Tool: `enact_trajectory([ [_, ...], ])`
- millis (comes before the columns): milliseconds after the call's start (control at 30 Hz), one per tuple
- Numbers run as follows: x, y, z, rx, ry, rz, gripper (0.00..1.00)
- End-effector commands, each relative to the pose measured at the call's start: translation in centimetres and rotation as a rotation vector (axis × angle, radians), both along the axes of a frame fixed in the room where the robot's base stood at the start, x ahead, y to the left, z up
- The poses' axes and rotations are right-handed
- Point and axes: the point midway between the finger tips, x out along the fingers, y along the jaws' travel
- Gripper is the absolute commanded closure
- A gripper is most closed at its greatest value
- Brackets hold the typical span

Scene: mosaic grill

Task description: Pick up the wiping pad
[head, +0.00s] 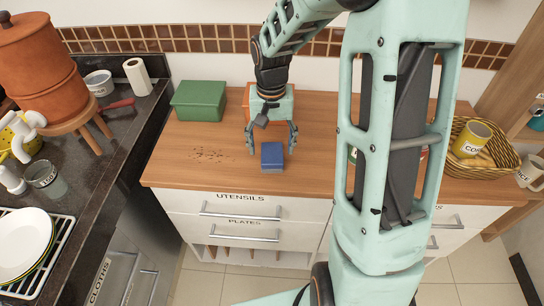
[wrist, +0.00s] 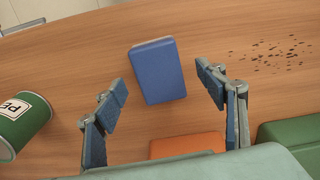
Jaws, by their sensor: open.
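The wiping pad looks to be the small blue block (head: 272,156) on the wooden counter, near its front edge. It also shows in the wrist view (wrist: 158,71), lying flat and slightly turned. My gripper (head: 271,143) is open above and just behind the pad. In the wrist view my gripper's fingers (wrist: 160,112) stand apart on either side of the pad's near end. The pad lies mostly beyond the fingertips, with nothing between them touching it. I cannot tell the exact height of the fingers above the counter.
Dark crumbs (head: 211,154) lie left of the pad. A green box (head: 198,101) stands behind them, and an orange box (wrist: 187,146) is close behind the pad. A green labelled can (wrist: 20,124) and a wicker basket (head: 502,160) are to the other side.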

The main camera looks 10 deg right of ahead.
Motion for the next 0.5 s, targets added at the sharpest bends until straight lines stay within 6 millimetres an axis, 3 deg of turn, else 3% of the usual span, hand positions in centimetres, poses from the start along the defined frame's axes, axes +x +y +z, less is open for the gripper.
enact_trajectory([
  [200,0.2,-0.3,-3.1,0.0,0.004,0.0,0.35],
  [500,0.3,-0.3,-3.7,-0.001,0.0,0.001,0.35],
])
